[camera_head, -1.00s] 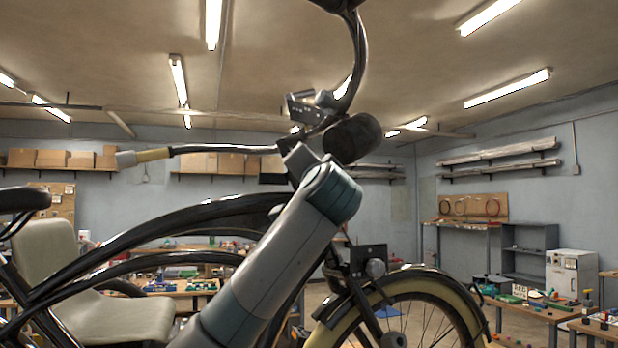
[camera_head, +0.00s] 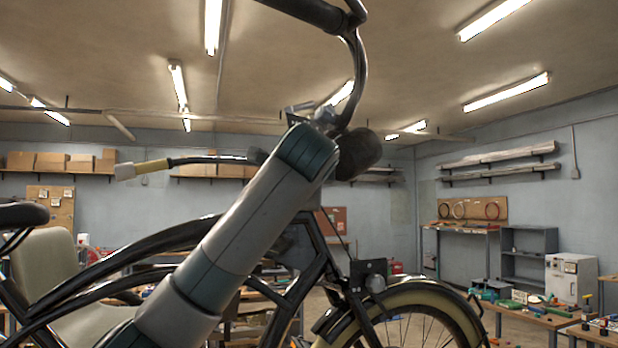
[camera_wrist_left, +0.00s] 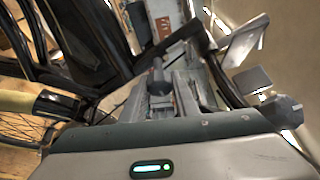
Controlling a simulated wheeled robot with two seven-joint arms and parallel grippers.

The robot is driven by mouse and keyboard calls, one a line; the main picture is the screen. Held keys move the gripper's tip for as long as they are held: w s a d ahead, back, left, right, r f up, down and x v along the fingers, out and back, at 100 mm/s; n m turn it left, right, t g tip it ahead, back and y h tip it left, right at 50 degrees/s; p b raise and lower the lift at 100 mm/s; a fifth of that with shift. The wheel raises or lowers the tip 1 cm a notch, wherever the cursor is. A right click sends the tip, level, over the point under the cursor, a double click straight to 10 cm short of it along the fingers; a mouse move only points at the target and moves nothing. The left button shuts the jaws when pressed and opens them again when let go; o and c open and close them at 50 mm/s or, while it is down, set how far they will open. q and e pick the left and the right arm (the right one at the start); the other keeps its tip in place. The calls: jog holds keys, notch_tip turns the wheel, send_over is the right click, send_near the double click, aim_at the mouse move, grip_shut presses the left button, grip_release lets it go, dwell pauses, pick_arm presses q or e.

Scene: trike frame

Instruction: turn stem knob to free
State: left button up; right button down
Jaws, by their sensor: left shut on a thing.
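The black trike frame (camera_head: 180,238) fills the lower left and middle of the head view. Its curved handlebar (camera_head: 355,75) rises to the top, and one bar end has a tan and grey grip (camera_head: 143,169). My left arm reaches up across the frame to the stem area, hiding its gripper there. In the left wrist view, my left gripper (camera_wrist_left: 176,98) is shut at a small dark knob (camera_wrist_left: 158,80) on the stem. The contact is partly hidden, and the knob's turned position cannot be told. My right gripper is not in view.
A dark cylinder (camera_head: 358,155) sits just beside my left wrist. The front wheel (camera_head: 415,325) with its cream fender is at lower right. A seat (camera_head: 42,262) is at far left. Workbenches with small parts (camera_head: 545,312) and shelves stand further back.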

pick_arm(q)
jog(key=shift+m+g+p, duration=0.5)
jog(key=shift+m, duration=0.4)
jog(key=shift+f, duration=0.1)
jog(key=o, duration=1.1)
jog(key=shift+c, duration=0.2)
jog(key=shift+d, duration=0.1)
jog(key=shift+s, duration=0.15)
jog(key=shift+s, duration=0.2)
jog(key=s+r+b, duration=0.3)
jog(key=s+b, duration=0.5)
jog(key=s, duration=0.8)
jog(key=shift+s, duration=0.25)
